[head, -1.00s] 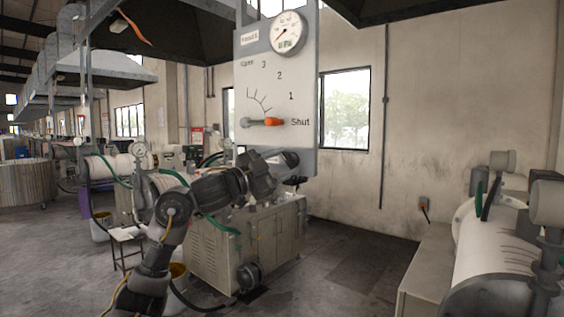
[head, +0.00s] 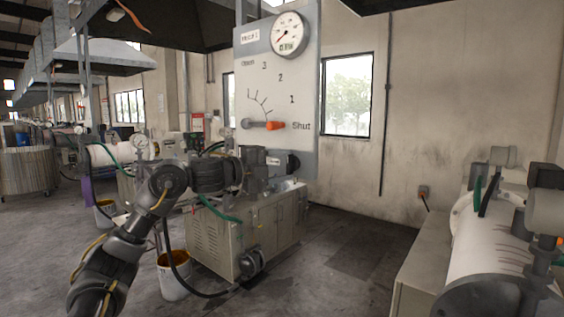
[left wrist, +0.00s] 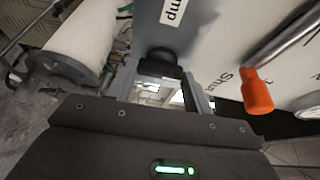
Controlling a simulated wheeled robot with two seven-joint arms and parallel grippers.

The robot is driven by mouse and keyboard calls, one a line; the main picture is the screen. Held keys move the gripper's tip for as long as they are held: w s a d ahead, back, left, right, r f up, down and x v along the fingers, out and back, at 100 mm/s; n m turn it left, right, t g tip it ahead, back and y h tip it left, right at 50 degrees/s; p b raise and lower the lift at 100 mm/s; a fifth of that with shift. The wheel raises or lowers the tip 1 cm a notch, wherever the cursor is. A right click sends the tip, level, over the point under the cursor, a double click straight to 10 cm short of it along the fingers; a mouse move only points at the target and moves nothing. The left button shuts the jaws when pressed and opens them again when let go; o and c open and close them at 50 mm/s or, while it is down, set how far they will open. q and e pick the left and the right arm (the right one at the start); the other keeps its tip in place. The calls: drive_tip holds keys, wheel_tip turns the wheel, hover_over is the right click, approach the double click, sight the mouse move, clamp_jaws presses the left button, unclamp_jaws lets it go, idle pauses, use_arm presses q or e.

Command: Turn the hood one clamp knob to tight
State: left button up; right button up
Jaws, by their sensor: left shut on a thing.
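The grey hood panel (head: 304,95) hangs at the centre of the head view. A dark round knob (head: 293,163) is low on its face, beside a small white label. In the left wrist view the black knob (left wrist: 160,64) sits between my fingers, and the label's visible end reads "mp". My left gripper (head: 281,165) is at the panel's lower edge and is shut on the knob; its fingers (left wrist: 160,82) stand on either side of it. The knob's pointer or marking is not readable. My right gripper is not in view.
Above the knob, a lever with an orange grip (head: 275,126) points at "Shut"; it is close beside my fingers in the left wrist view (left wrist: 257,92). A round gauge (head: 289,34) is at the top. A cabinet (head: 250,232) stands below; a white drum (head: 495,240) is at right.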

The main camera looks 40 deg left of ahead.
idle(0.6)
use_arm(q)
drive_tip(key=o, duration=1)
drive_tip(key=shift+s, duration=0.1)
drive_tip(key=shift+s+a+f+b, duration=0.15)
drive_tip(key=shift+s+b, duration=0.1)
drive_tip(key=shift+b, duration=0.1)
drive_tip(key=shift+b+v, duration=3)
drive_tip(key=shift+v, duration=2)
